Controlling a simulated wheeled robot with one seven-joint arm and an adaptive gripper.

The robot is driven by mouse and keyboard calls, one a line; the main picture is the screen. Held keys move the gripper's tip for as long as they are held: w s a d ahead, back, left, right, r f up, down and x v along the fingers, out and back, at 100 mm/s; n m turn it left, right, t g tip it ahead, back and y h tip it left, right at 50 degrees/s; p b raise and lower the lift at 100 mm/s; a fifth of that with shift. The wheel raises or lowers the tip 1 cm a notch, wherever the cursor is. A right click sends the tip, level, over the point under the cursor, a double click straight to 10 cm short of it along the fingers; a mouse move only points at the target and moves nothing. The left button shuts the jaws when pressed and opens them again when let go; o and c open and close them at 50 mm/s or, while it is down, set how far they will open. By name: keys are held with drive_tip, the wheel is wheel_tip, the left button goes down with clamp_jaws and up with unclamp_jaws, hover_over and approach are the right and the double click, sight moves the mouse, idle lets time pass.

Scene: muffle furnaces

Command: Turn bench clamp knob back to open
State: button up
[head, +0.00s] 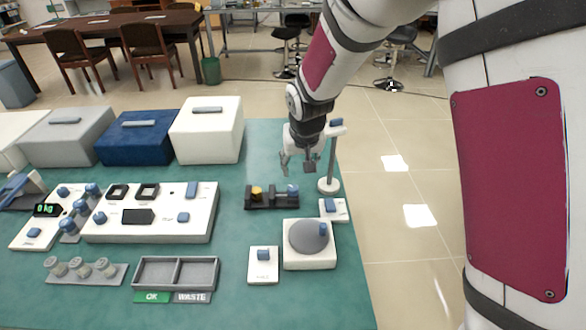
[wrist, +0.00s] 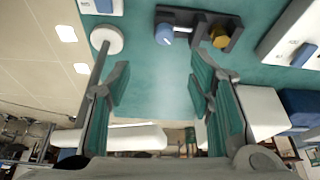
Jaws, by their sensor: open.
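The bench clamp (head: 258,205) is a low dark block on the green bench, near the bench's right side. Its blue knob (head: 292,190) is at the right end, and a yellow piece (head: 257,193) is at the left end. My gripper (head: 298,164) is open and empty, above and slightly behind the clamp, apart from it. In the wrist view the blue knob (wrist: 167,34) and the yellow piece (wrist: 220,37) show at the top, beyond the open fingers (wrist: 160,88). Nothing is between the fingers.
A white stand with a post (head: 330,165) is close to the right of my gripper. A round-plate device (head: 297,262) and a small blue-button box (head: 263,274) lie in front of the clamp. A white control panel (head: 205,222) is left. White and blue furnaces (head: 207,135) stand behind left.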

sight(293, 187)
drive_tip(key=x, duration=0.9)
drive_tip(key=a+x, duration=0.1)
drive_tip(key=x, duration=0.4)
drive_tip(key=shift+w+f, duration=0.25)
drive_tip(key=shift+c, duration=0.3)
clamp_jaws()
